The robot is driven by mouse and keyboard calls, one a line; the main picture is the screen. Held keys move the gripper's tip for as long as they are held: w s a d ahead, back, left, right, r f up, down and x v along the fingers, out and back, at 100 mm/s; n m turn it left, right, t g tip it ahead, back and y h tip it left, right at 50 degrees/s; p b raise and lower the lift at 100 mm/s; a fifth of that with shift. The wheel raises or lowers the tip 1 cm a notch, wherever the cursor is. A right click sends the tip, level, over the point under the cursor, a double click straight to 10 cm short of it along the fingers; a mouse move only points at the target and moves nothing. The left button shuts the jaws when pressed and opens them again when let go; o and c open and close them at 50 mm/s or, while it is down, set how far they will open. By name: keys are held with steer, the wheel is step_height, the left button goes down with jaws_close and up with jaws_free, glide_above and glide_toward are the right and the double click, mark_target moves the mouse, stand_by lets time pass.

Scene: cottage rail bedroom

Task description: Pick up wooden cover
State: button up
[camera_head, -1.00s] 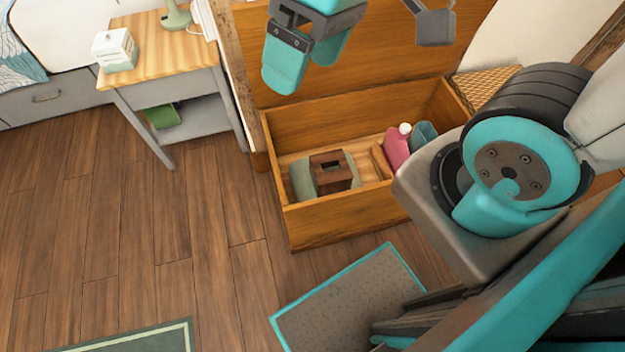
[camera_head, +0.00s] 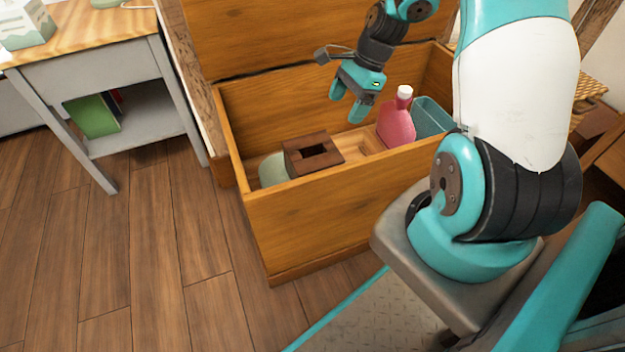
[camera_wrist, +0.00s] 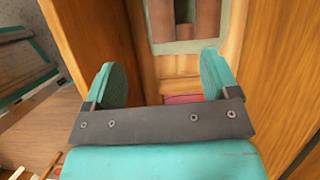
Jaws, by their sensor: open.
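The wooden cover (camera_head: 297,161) is a dark brown box with a slot in its top. It sits inside the open wooden chest (camera_head: 310,222), at the left, on or against a pale green item (camera_head: 273,170). My gripper (camera_head: 347,101) is over the chest, up and right of the cover in the head view, with its fingers pointing down. It is open and empty. In the wrist view, the cover (camera_wrist: 207,20) shows at the top edge, partly cut off, beyond the two teal fingers (camera_wrist: 160,68) and apart from them.
A pink bottle (camera_head: 397,122) with a white cap and a teal bin (camera_head: 432,118) stand at the chest's right end. The chest's raised lid (camera_head: 265,35) is behind. A grey side table (camera_head: 100,55) stands left. The floor in front is clear.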

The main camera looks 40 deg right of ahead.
steer(key=b, duration=0.7)
glide_toward(319, 161)
steer(key=shift+m, duration=0.3)
steer(key=x, duration=0.4)
steer(key=shift+s+d+f, duration=0.2)
steer(key=shift+d+f, duration=0.15)
steer(key=shift+f, duration=0.1)
steer(key=b+x, duration=0.2)
steer(key=x, duration=0.1)
steer(key=b+x, duration=0.2)
steer(key=x, duration=0.1)
steer(key=shift+w+a+r, duration=0.15)
steer(key=shift+a+r, duration=0.05)
steer(key=shift+a, duration=0.2)
steer(key=shift+r, duration=0.1)
steer(key=c, duration=1.1)
